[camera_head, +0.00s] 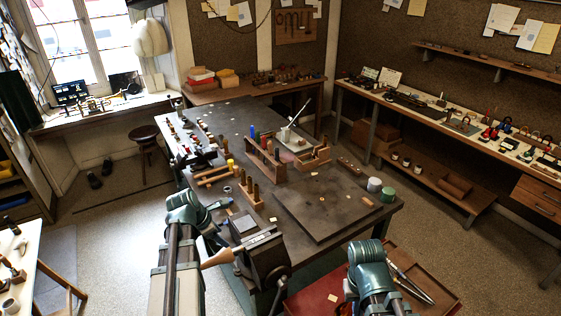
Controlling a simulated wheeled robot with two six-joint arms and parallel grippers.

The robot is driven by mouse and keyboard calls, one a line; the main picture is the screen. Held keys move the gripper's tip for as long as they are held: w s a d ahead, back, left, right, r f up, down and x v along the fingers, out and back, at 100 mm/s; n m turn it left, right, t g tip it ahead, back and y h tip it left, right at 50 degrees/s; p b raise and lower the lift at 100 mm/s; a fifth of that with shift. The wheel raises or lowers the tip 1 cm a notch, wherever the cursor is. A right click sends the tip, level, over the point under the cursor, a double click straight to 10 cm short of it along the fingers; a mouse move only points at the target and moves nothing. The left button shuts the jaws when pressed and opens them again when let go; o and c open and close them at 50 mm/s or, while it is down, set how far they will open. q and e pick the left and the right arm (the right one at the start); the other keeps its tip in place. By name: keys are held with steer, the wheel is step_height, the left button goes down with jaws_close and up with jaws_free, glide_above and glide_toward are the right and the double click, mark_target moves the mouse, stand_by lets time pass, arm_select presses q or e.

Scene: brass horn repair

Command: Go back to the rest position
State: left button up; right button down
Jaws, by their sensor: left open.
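My left arm comes up from the bottom, left of centre, and bends at a green joint. My left gripper (219,232) is open just past that joint, small and dark, by the near left edge of the workbench (318,204). It overlaps the bench edge in the picture, close to the vise (263,262). I see nothing held in it. My right arm rises at the bottom, right of centre, in front of a red-lined drawer (312,296). My right gripper cannot be made out.
Wooden tool racks (265,160) and small tools crowd the bench's far and left parts. A grey can (374,185) and a green can (388,194) stand at its right. Long metal tools (412,284) lie in the drawer. A stool (144,137) stands back left. Floor at left is mostly clear.

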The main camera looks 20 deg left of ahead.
arm_select(q)
steer(key=s+d+f+m+g+y+b, duration=0.1)
steer(key=s+d+f+m+b, duration=0.2)
steer(key=d+f+m+b, duration=0.4)
steer(key=s+d+f+m+g+y+b, duration=0.1)
steer(key=s+d+f+m+b, duration=0.3)
steer(key=d+m, duration=1)
steer(key=s+d+f+m+g+b, duration=0.2)
steer(key=s+d+f+m+b, duration=0.2)
steer(key=d+f+m+b, duration=0.6)
step_height(320, 180, down, 3)
steer(key=shift+d+r+g+y+b, duration=0.15)
steer(key=shift+d+g+y+b, duration=0.25)
steer(key=shift+d, duration=0.35)
